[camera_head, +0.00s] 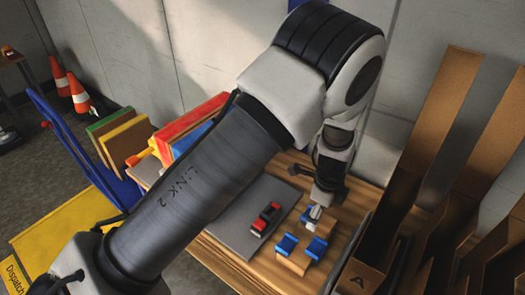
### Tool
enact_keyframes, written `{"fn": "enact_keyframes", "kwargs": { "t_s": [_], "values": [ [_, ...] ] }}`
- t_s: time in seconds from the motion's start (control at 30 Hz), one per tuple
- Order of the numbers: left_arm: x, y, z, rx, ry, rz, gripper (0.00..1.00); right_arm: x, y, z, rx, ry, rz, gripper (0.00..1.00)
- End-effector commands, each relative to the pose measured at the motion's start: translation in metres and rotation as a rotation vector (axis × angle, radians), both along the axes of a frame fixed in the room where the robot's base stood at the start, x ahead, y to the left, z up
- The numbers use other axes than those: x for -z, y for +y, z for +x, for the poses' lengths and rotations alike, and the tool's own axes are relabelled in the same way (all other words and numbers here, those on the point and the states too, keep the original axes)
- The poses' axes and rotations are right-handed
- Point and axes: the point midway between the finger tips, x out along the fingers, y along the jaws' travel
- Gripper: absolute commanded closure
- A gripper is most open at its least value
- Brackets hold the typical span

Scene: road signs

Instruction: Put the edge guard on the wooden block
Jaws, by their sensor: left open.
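A small wooden block (293,262) lies on the wooden table, with blue pieces (317,246) at its upper edges. I cannot tell whether a blue piece is the edge guard. My left gripper (314,218) points down just above and behind the block, apart from it as far as I can see. Its jaws are open, but its fingers are small and partly hidden by the wrist. A small red and black object (264,218) lies on a grey mat to the left. My right gripper is out of view.
The grey mat (233,232) covers the table's left part. Tall cardboard pieces (440,110) and a box marked A (358,280) stand at the right. Coloured panels (190,122) stand at the left behind my arm. Traffic cones (79,92) are farther back.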

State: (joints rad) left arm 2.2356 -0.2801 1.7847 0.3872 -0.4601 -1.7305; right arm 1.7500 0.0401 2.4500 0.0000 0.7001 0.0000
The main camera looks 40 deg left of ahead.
Motion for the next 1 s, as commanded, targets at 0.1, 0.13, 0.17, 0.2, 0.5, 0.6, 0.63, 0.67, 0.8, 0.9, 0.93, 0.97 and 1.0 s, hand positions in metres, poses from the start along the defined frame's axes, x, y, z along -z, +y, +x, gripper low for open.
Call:
{"fn": "enact_keyframes", "kwargs": {
  "t_s": [0.1, 0.13, 0.17, 0.2, 0.5, 0.6, 0.63, 0.67, 0.8, 0.9, 0.93, 0.97, 1.0],
  "values": [
    [0.019, 0.012, -0.013, -0.091, 0.008, 0.013, 0.11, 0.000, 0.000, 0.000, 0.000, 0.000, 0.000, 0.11],
    [0.030, 0.019, -0.021, -0.149, 0.010, 0.021, 0.11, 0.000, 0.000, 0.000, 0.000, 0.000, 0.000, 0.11],
    [0.043, 0.028, -0.031, -0.222, 0.011, 0.031, 0.11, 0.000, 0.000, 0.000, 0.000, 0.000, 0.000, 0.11],
    [0.063, 0.041, -0.050, -0.341, 0.011, 0.046, 0.11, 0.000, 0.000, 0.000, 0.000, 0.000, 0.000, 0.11],
    [0.154, 0.099, -0.238, -1.394, -0.001, 0.034, 0.11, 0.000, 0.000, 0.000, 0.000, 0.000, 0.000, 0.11],
    [0.154, 0.099, -0.266, -1.583, 0.008, 0.004, 0.11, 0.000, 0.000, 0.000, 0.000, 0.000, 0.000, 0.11],
    [0.154, 0.099, -0.269, -1.612, 0.010, -0.001, 0.11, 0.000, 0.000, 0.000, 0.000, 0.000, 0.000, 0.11],
    [0.154, 0.098, -0.272, -1.632, 0.011, -0.004, 0.11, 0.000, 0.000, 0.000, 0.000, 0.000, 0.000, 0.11],
    [0.154, 0.098, -0.271, -1.646, 0.007, -0.010, 0.11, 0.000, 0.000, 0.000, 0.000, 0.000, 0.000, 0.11],
    [0.154, 0.098, -0.271, -1.645, 0.006, -0.010, 0.11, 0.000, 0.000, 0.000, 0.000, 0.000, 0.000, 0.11],
    [0.154, 0.098, -0.271, -1.645, 0.006, -0.010, 0.11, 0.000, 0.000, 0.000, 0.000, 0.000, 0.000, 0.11],
    [0.154, 0.098, -0.271, -1.644, 0.006, -0.010, 0.11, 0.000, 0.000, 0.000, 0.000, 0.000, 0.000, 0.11],
    [0.154, 0.098, -0.271, -1.644, 0.006, -0.010, 0.11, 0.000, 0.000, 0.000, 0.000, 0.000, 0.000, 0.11]
  ]
}}
